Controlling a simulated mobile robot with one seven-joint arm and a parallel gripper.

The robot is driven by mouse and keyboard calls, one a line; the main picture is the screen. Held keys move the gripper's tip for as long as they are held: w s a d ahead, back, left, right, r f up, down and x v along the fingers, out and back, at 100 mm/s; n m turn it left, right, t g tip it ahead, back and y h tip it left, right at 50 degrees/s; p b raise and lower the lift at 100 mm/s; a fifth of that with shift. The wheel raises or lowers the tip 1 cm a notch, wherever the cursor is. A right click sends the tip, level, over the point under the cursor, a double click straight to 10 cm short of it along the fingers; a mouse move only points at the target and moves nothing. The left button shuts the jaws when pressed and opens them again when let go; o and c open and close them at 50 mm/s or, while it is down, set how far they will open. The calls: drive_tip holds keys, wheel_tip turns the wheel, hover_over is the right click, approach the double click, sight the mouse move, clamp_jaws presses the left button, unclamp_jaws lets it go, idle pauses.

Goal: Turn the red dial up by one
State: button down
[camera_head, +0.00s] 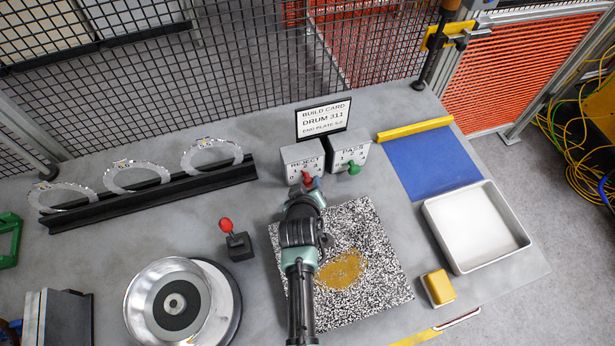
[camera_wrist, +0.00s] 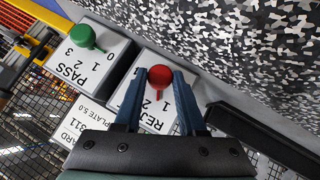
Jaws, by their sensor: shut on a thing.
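The red dial (camera_head: 307,177) is on the front of the REJECT counter box (camera_head: 296,154). In the wrist view the red dial (camera_wrist: 160,75) sits between the blue fingers of my gripper (camera_wrist: 161,82), which is shut on it. Its thin pointer lies near the printed 1 and 2; I cannot tell exactly which number it marks. In the head view my gripper (camera_head: 311,184) reaches the dial from the front, and its fingers partly hide it.
The PASS box (camera_head: 350,148) with a green dial (camera_head: 354,168) stands close on the right. A build card (camera_head: 323,118) stands behind. A speckled mat (camera_head: 375,250) lies under my arm. A red-knobbed lever (camera_head: 237,240) and black rail (camera_head: 150,195) are on the left.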

drive_tip(key=shift+w+d+m+g+y, duration=0.1)
drive_tip(key=shift+d+m+g+y, duration=0.25)
drive_tip(key=shift+m+y, duration=0.35)
drive_tip(key=shift+m+g+y+b, duration=0.3)
drive_tip(key=shift+g+y+b, duration=0.1)
drive_tip(key=shift+y, duration=0.5)
drive_tip(key=c, duration=0.5)
unclamp_jaws()
drive_tip(key=shift+r, duration=0.1)
drive_tip(key=b+v, duration=0.1)
drive_tip(key=v, duration=1.2)
drive_tip(key=shift+d, duration=0.1)
